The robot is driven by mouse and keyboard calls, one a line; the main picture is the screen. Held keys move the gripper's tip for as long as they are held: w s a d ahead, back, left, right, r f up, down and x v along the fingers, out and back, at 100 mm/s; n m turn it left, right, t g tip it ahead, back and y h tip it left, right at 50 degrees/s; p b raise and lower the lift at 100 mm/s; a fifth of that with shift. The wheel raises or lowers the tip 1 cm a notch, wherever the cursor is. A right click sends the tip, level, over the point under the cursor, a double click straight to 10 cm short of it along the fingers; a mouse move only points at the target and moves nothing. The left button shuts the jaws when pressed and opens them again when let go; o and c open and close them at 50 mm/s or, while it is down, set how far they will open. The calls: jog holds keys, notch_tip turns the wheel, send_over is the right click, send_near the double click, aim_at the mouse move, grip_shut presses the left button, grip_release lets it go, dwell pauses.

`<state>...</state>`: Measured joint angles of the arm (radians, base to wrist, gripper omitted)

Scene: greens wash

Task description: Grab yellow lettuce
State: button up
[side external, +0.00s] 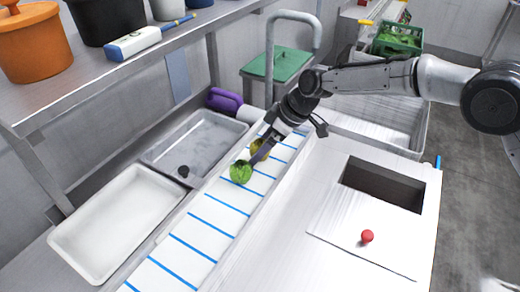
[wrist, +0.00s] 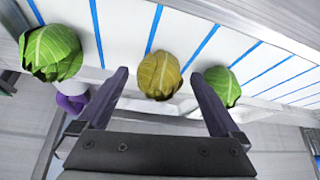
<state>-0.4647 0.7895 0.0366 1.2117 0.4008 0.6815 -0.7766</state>
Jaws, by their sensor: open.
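The yellow lettuce (wrist: 159,75) is a small yellow-brown head on the white, blue-striped belt. In the wrist view it lies between and slightly beyond the fingertips of my open gripper (wrist: 160,80), with space on both sides. In the side external view the yellow lettuce (side external: 263,156) is partly hidden behind my gripper (side external: 257,153), which reaches down over the belt. A green lettuce (wrist: 52,52) lies to the left in the wrist view. Another green lettuce (wrist: 222,86) lies just right of the yellow one, close to the right finger. One green lettuce (side external: 241,172) shows in the side external view.
A grey tray (side external: 160,158) and a white tray (side external: 75,245) lie left of the belt. A purple object (side external: 224,100) stands beyond the grey tray. Right of the belt, a white counter has a dark rectangular opening (side external: 382,185) and a red ball (side external: 367,236).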

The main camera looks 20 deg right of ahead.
jog(key=shift+w+a+f, duration=0.15)
jog(key=shift+a+f, duration=0.1)
jog(key=shift+f, duration=0.2)
jog(key=c, duration=1.4)
jog(key=shift+r, duration=0.1)
